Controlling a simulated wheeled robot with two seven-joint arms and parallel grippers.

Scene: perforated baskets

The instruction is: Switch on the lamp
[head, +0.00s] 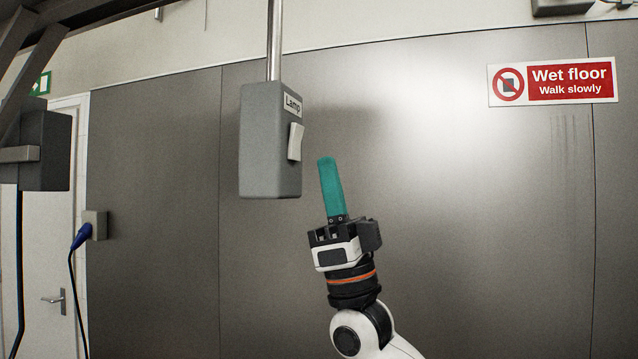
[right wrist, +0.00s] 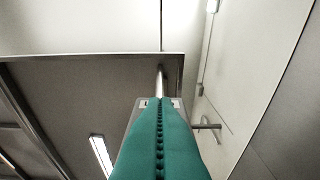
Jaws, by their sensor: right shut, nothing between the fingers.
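A grey switch box (head: 266,142) labelled "Lamp" hangs on a metal conduit in the head view. A white rocker switch (head: 295,142) sits on its right-hand face, below the label. My right gripper (head: 327,162) has teal fingers, shut and empty, pointing up. Its tips are a little right of and slightly below the rocker in the picture, apparently apart from it. In the right wrist view the shut teal fingers (right wrist: 160,112) overlap the box (right wrist: 143,103) and hide most of it; the rocker does not show there. My left gripper is not in view.
A grey panelled wall (head: 450,200) fills the back, with a "Wet floor" sign (head: 553,80) at upper right. At left are a dark box (head: 45,150), a blue plug (head: 82,236) in a wall socket and a white door (head: 45,270).

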